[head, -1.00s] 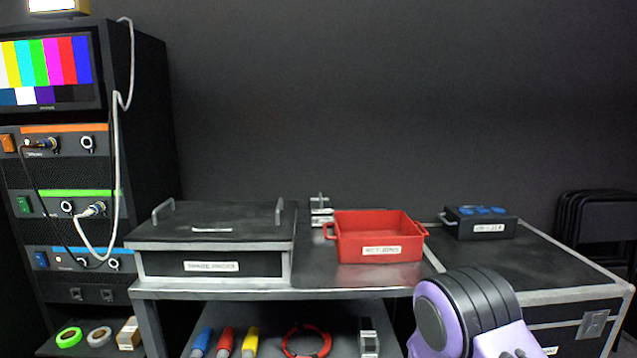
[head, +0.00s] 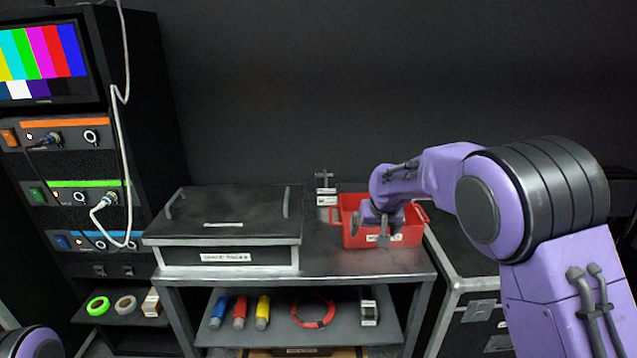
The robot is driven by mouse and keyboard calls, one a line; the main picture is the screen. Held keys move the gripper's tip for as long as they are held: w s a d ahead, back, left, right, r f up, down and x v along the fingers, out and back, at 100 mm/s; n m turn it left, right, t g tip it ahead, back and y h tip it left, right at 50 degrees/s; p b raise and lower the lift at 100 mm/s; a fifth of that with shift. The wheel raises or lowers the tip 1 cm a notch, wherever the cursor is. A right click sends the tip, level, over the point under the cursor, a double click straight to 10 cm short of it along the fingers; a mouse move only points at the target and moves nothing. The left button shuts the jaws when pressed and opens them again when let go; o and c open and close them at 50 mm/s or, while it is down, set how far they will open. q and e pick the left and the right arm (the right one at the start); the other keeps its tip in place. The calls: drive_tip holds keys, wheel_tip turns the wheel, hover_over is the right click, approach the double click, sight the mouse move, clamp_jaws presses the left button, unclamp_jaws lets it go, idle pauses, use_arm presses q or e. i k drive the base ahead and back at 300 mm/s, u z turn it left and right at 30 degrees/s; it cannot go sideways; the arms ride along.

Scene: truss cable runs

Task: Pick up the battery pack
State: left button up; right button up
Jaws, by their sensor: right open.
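I cannot tell for sure which thing is the battery pack. A small dark box with a pale label (head: 369,313) lies on the lower shelf at its right end and may be it. A small metal-and-white item (head: 326,194) stands on the bench top behind the red bin's left end. My right gripper (head: 384,238) is open at the red bin (head: 351,236), pointing down and covering part of its front label. Its fingers are small here, and I see nothing between them. My left gripper is out of view.
A dark lidded case (head: 230,215) sits on the left of the bench. The lower shelf (head: 275,337) holds blue, red and yellow cylinders and a red cable ring (head: 313,311). An equipment rack with cables stands left. My right arm covers much of the right side.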

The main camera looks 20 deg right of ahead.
sight(325, 192)
drive_tip(key=i, duration=1.3)
drive_tip(key=z, duration=0.05)
